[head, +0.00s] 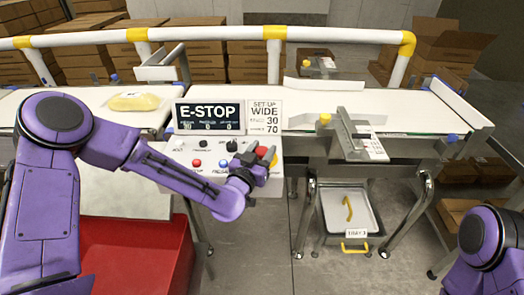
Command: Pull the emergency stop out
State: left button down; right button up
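The control panel (178,150) is a pale box on the front of the belt frame, with several small knobs and buttons. The emergency stop (262,152) shows as a red head at the panel's right end, with some yellow around it. My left gripper (257,165) is at the emergency stop and covers part of it. Its dark fingers are close to the red head; I cannot tell whether they grip it. A display (208,116) above the panel reads "E-STOP". My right gripper is out of view; only part of that purple arm shows at the bottom right.
A yellow pack (134,102) lies on the belt at the left. A sign (264,117) reads "SET-UP WIDE 30 70". A red bin (135,255) stands below left, and a tray (335,212) sits under the right belt. A white and yellow rail (205,34) runs behind.

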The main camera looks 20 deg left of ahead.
pick_arm(q)
jog(key=shift+r+p, duration=0.4)
jog(key=shift+r, duration=0.25)
jog(key=shift+w, duration=0.1)
jog(key=c, duration=0.7)
grip_release()
jog(key=shift+o, duration=0.2)
jog(key=shift+s, duration=0.2)
jog(key=s, duration=0.2)
jog(key=s+b, duration=0.1)
jog(key=s, duration=0.1)
jog(key=s+b, duration=0.1)
jog(key=s, duration=0.2)
jog(key=shift+a, duration=0.4)
jog(key=s+p, duration=0.1)
jog(key=s, duration=0.2)
jog(key=shift+s+a+p, duration=0.2)
jog(key=shift+p, duration=0.1)
